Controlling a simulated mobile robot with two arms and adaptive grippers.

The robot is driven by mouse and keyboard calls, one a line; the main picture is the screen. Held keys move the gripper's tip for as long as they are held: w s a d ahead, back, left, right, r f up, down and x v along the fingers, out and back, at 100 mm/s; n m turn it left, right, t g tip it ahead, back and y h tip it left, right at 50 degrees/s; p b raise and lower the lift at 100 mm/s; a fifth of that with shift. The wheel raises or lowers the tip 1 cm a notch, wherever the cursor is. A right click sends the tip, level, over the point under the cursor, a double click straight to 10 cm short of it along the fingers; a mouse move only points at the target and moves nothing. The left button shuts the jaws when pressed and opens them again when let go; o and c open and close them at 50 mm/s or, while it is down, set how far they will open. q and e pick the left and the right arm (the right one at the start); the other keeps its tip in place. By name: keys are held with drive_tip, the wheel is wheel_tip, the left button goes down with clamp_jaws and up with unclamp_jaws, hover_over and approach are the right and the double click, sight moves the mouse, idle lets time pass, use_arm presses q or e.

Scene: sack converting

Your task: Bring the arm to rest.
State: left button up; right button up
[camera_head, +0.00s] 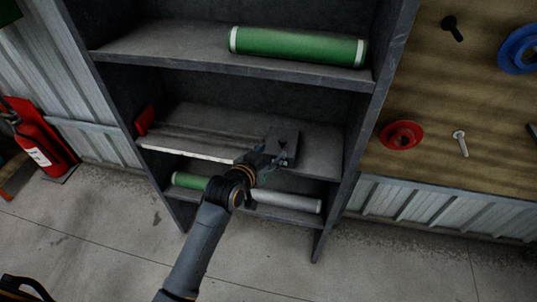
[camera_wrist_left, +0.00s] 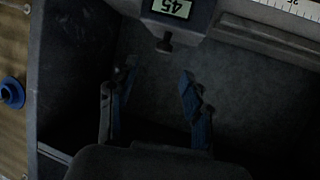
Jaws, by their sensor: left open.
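My left arm reaches in from the bottom of the head view, and its gripper (camera_head: 268,160) is at the front of the middle shelf (camera_head: 318,143). In the left wrist view the two fingers of the gripper (camera_wrist_left: 157,88) stand apart with nothing between them. A dark grey measuring head (camera_head: 284,143) is just beyond the gripper. In the left wrist view this head (camera_wrist_left: 188,22) has a small lit display and lies past the fingertips, apart from them. My right gripper is not in view.
A long scale bar (camera_head: 195,146) lies along the middle shelf. Green rolls (camera_head: 300,46) (camera_head: 188,180) and a pale roll (camera_head: 290,201) lie on the shelves above and below.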

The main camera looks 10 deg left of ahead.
use_arm(q)
drive_tip(key=shift+s+a+r, duration=0.1)
drive_tip(key=shift+s, duration=0.2)
drive_tip(key=s+a+f+g+y, duration=0.15)
drive_tip(key=s+f, duration=0.35)
drive_tip(key=f, duration=0.6)
drive_tip(key=s+a+f+g, duration=0.25)
drive_tip(key=s+f, duration=0.35)
drive_tip(key=f, duration=0.5)
drive_tip(key=s+a+f+g+y, duration=0.15)
drive_tip(key=s+f, duration=0.35)
drive_tip(key=f, duration=0.6)
drive_tip(key=s+a+f+g, duration=0.2)
drive_tip(key=s+f, duration=0.3)
drive_tip(key=s, duration=0.6)
drive_tip(key=s+a+f+g, duration=0.2)
drive_tip(key=s+f, duration=0.4)
drive_tip(key=s, duration=0.5)
drive_tip(key=s+a+f+n+g+y, duration=0.1)
drive_tip(key=s+f, duration=0.4)
drive_tip(key=s, duration=0.6)
drive_tip(key=a+g, duration=0.1)
drive_tip(key=a, duration=0.1)
drive_tip(key=shift+s+a+f, duration=0.25)
drive_tip(key=shift+s+a, duration=0.15)
drive_tip(key=shift+g, duration=0.25)
